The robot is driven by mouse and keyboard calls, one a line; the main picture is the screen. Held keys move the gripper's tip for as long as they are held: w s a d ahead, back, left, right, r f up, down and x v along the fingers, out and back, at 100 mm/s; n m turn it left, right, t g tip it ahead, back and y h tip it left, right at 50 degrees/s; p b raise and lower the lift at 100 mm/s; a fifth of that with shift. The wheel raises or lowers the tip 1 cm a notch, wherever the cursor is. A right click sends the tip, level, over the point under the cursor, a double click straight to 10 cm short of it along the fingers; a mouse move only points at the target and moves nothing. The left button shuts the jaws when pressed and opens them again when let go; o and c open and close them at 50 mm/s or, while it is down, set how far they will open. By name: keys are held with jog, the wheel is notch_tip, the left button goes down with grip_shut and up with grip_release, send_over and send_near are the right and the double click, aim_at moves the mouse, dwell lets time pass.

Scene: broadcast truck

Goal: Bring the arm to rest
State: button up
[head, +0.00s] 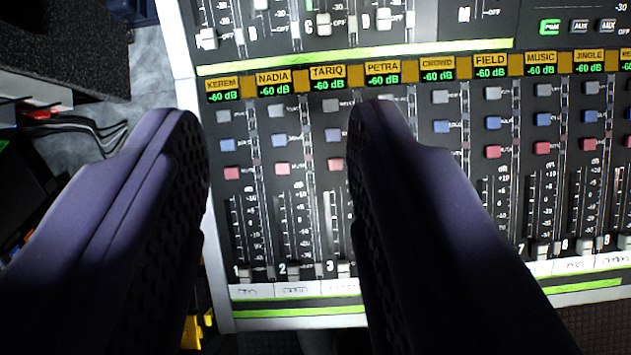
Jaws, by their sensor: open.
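My gripper (275,118) shows in the head view as two dark purple fingers with black ridged inner pads. The fingers stand wide apart and nothing is between them. They hang over the left part of an audio mixing console (213,285), seen from above. I cannot tell how high they are above it. The right finger hides part of the strips below PETRA and CROWD.
The console has labelled channel strips, coloured buttons and white-capped faders (289,273) along its front. Cables (88,124) and a dark box (70,50) lie left of it. A yellow object (192,332) shows low, by its front left corner.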

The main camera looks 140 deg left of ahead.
dwell(0.3)
jog(key=d+r+t+b, duration=0.1)
jog(key=d+r+b, duration=0.1)
jog(key=d+r, duration=0.35)
jog(key=d+r+m+t+b, duration=0.1)
jog(key=d+r+t+b, duration=0.1)
jog(key=r, duration=0.6)
jog(key=d+r+t+b, duration=0.1)
jog(key=d+r+b, duration=0.1)
jog(key=d+r, duration=0.35)
jog(key=s+d+r+t+h+b, duration=0.1)
jog(key=s+d+r, duration=0.2)
jog(key=s+r, duration=0.2)
jog(key=s+d+r+t+h+b, duration=0.1)
jog(key=s+d+r+t+b, duration=0.1)
jog(key=s+r, duration=0.3)
jog(key=s+d+r+m+t+b, duration=0.1)
jog(key=s+d+r, duration=0.3)
jog(key=r, duration=0.6)
jog(key=shift+s+h+b, duration=0.4)
jog(key=shift+s+b, duration=0.2)
jog(key=shift+s, duration=0.5)
jog(key=shift+r, duration=0.1)
